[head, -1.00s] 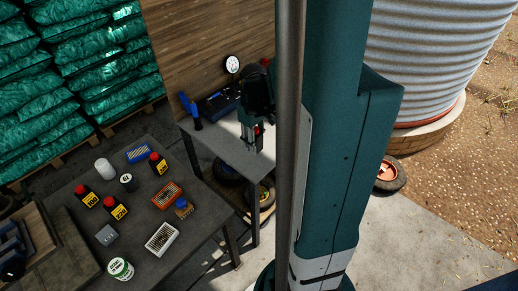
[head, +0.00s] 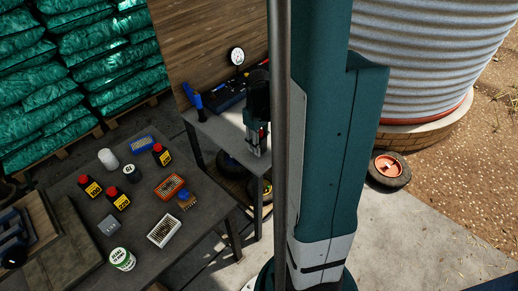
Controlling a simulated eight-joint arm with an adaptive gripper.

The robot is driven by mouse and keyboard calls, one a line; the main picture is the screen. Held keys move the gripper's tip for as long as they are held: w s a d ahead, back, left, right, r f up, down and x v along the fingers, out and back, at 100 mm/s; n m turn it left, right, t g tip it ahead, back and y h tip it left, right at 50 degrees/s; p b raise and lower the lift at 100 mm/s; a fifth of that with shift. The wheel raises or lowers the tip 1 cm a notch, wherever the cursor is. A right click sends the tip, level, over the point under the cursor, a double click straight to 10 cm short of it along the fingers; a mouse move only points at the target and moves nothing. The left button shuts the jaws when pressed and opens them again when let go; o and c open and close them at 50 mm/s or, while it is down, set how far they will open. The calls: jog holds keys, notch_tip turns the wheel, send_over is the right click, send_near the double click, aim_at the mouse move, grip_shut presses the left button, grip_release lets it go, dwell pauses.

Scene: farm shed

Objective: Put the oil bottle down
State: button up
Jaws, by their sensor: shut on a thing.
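My gripper (head: 257,150) points down over the small grey bench (head: 224,133), partly beside my arm column. It is shut on a small dark thing with a red part (head: 263,133), which I take as the oil bottle. Most of it is hidden by the fingers. I cannot tell whether its base touches the bench top.
The dark table (head: 195,230) also holds a blue box (head: 142,144), an orange box (head: 169,186), a white box (head: 164,228) and a green-white can (head: 122,259). A blue-handled tool (head: 193,99) and a dial gauge (head: 237,56) are at the small bench's back. Its front left is clear.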

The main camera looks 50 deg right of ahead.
jog(key=shift+f, duration=1.1)
jog(key=shift+f+b, duration=0.1)
jog(key=shift+b, duration=0.25)
jog(key=o, duration=1)
jog(key=shift+r+p, duration=1.55)
jog(key=shift+r, duration=4.6)
jog(key=s+a+r+t, duration=0.1)
jog(key=a+r, duration=0.4)
jog(key=a, duration=0.5)
jog(key=s+a+r+t, duration=0.1)
jog(key=a+r+t, duration=0.2)
jog(key=a+r, duration=0.3)
jog(key=s+a+r+t, duration=0.1)
jog(key=a+r+t, duration=0.2)
jog(key=a, duration=1.3)
jog(key=shift+s+r, duration=0.15)
jog(key=shift+r, duration=0.55)
jog(key=shift+s+r, duration=0.15)
jog(key=shift+r, duration=0.5)
